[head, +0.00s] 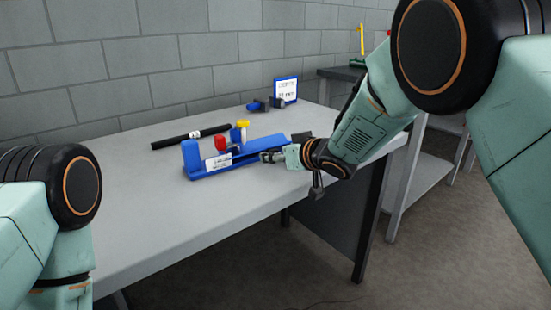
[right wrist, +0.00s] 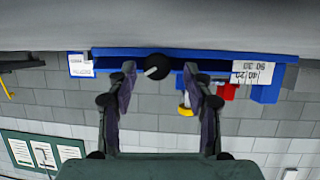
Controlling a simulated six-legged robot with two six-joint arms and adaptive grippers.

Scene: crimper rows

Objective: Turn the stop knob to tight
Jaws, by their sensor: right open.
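The stop knob (right wrist: 156,67) is a round black knob with a pale pointer mark, on the side of a long blue fixture (head: 240,163). The blue fixture also shows in the right wrist view (right wrist: 205,53), upside down. My right gripper (head: 265,156) is at the right part of the fixture. In the right wrist view my right gripper (right wrist: 160,70) is open, with a fingertip on either side of the knob; contact cannot be told. In the head view the knob is hidden. My left gripper is out of view; only my left arm shows.
A red cap (head: 220,143) and a yellow cap (head: 243,124) stand at the fixture. A black rod (head: 190,137) lies behind it. A blue-framed sign (head: 286,90) and dark blue parts (head: 258,105) are farther back. The grey table's (head: 140,220) near left part is clear.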

